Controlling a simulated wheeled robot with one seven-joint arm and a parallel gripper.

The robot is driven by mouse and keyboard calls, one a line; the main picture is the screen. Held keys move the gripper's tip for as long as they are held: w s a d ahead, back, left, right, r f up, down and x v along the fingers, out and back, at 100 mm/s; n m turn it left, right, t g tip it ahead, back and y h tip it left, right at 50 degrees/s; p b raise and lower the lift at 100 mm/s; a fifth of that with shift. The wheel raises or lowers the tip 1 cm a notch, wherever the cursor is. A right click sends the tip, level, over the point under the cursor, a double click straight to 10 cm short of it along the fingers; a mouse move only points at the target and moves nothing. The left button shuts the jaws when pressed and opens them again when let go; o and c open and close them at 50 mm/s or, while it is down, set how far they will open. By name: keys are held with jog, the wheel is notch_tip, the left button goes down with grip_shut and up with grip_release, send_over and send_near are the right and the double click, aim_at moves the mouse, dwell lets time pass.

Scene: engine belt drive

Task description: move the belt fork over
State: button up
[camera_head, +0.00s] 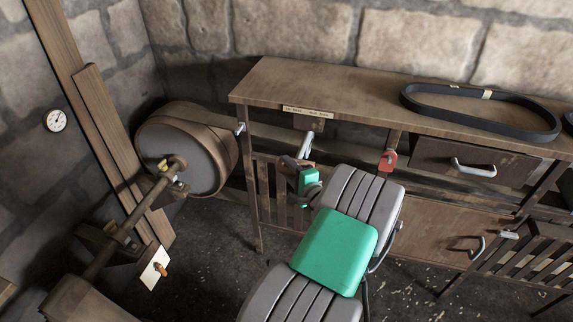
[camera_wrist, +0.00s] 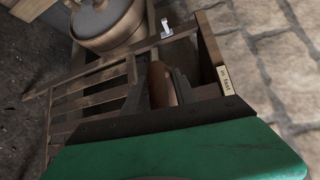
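My gripper (camera_wrist: 160,78) is low in front of the bench, left of its middle. In the wrist view its two dark fingers stand on either side of a brown rounded handle (camera_wrist: 158,88). Whether they press on it I cannot tell. In the head view my green and grey wrist hides most of the gripper (camera_head: 287,163). A bright metal lever (camera_head: 306,144) stands just behind the gripper, under the labelled bench edge. I cannot make out the fork itself or tell whether the handle belongs to it. A small label (camera_head: 308,111) is on the bench edge; it also shows in the wrist view (camera_wrist: 226,80).
A large drum pulley (camera_head: 185,150) stands left of the bench (camera_head: 330,85), near a brown shaft (camera_head: 125,230). A red part (camera_head: 388,160) hangs under the bench edge. A black belt (camera_head: 480,110) lies on top at right. Slatted guards are below.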

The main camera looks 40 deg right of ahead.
jog(key=shift+o, duration=1.3)
jog(key=shift+a+f, duration=0.3)
jog(key=shift+f, duration=0.1)
jog(key=shift+r, duration=0.1)
jog(key=shift+d+r, duration=0.1)
jog(key=shift+r, duration=0.1)
jog(key=v, duration=0.8)
jog(key=shift+b, duration=0.3)
